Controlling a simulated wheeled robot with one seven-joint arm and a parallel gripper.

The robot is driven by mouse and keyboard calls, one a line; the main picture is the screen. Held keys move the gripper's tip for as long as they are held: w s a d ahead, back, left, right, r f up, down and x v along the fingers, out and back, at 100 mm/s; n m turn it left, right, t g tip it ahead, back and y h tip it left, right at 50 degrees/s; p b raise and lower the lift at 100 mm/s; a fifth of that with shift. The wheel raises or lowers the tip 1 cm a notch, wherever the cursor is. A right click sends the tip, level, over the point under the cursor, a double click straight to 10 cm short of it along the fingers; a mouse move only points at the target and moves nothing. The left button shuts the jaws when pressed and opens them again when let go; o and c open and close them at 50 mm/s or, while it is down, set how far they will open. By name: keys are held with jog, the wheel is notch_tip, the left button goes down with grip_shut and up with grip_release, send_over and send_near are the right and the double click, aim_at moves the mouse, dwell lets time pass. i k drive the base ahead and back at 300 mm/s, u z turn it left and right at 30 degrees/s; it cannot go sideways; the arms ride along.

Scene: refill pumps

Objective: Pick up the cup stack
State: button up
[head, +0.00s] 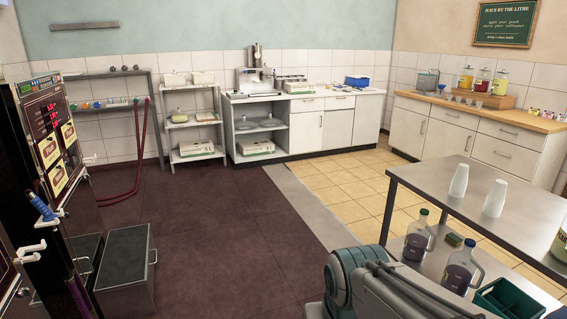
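Two white cup shapes stand upright on the steel table at the right of the head view. The left one (459,181) is farther back and the right one (495,199) is nearer; both look like tall stacks of cups, upside down and narrower at the top. They stand apart with bare tabletop between them. Part of my own arm shows at the bottom, right of centre, in front of the table. My gripper is out of view, so its opening cannot be seen.
The steel table (468,203) has a lower shelf with purple-labelled jugs (418,236) and a green crate (507,300). A large container (561,242) stands at its right end. Pump cabinets (52,140) and a dark step box (127,270) are at left. Open floor (220,230) lies between.

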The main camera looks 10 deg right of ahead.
aim_at(459, 182)
jog(key=z, duration=0.55)
jog(key=i, duration=1.8)
jog(key=z, duration=1.25)
jog(key=i, duration=1.45)
jog(key=z, duration=0.75)
